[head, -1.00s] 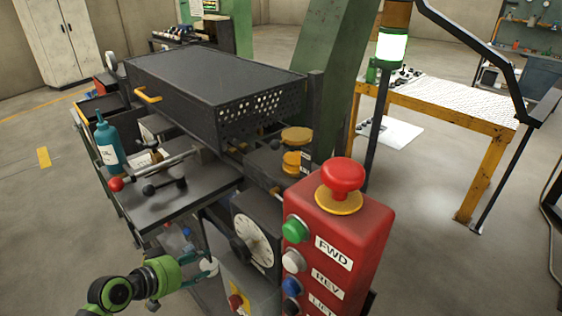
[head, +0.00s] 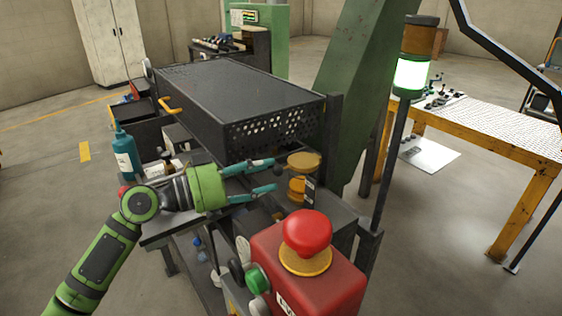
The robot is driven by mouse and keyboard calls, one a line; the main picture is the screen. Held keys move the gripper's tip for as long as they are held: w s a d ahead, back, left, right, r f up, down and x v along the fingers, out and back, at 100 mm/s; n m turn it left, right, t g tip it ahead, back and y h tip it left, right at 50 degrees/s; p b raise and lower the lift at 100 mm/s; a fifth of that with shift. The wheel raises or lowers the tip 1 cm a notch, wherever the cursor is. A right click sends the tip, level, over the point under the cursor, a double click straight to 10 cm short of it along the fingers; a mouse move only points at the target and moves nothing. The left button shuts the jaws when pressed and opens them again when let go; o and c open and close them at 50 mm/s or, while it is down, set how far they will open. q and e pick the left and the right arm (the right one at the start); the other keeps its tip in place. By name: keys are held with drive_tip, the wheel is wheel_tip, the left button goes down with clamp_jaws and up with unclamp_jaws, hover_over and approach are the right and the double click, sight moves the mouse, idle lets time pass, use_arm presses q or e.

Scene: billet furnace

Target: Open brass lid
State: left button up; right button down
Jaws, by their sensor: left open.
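Two round brass pieces sit at the right end of the black machine. The upper brass disc (head: 304,160) lies flat, like a lid. The lower brass piece (head: 297,186) is just below and in front of it. I cannot tell for sure which one is the brass lid, or whether they are joined. My left gripper (head: 270,175) is open and empty, its two fingers pointing right. The fingertips are just left of the brass pieces in the picture; whether they touch is not clear. My right gripper is out of view.
A red control box (head: 310,270) with a big red button stands close in front. A black perforated cover (head: 235,95) is behind the gripper. A teal bottle (head: 125,155) stands at left. A dark post with a lit green lamp (head: 410,77) rises at right.

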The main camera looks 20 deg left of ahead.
sight(277, 166)
use_arm(q)
drive_tip(key=p+x, duration=0.1)
drive_tip(key=x, duration=0.2)
drive_tip(key=shift+d+r, duration=0.1)
drive_tip(key=shift+d, duration=0.05)
drive_tip(key=shift+w+d, duration=0.15)
drive_tip(key=shift+c, duration=0.4)
clamp_jaws()
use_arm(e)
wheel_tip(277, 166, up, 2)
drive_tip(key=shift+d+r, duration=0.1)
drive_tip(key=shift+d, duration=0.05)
